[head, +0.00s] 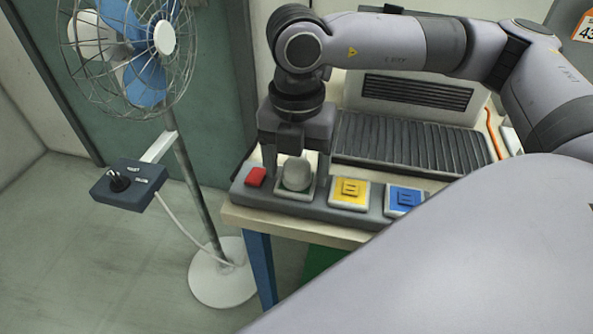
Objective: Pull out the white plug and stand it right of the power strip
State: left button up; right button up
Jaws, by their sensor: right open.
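The dark grey power strip (318,211) lies along the front edge of the table. A red switch (255,177) is at its left end. To the right of it the rounded white plug (296,174) sits upright in its socket. A yellow plug or socket (349,192) and a blue one (404,199) follow to the right. My right gripper (295,181) points down, open, with one finger on each side of the white plug. I cannot tell whether the fingers touch it. My left gripper is not in view.
A grey ribbed surface (410,143) lies behind the strip, with a vented box (415,92) beyond it. A fan (163,38) on a white base (222,285) stands left of the table (295,226). My own arm hides the strip's right end and the table there.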

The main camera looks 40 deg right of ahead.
aim_at(297, 162)
jog(key=shift+f, duration=0.1)
grip_shut()
jog(key=shift+r+p, duration=1.6)
jog(key=shift+r, duration=1.5)
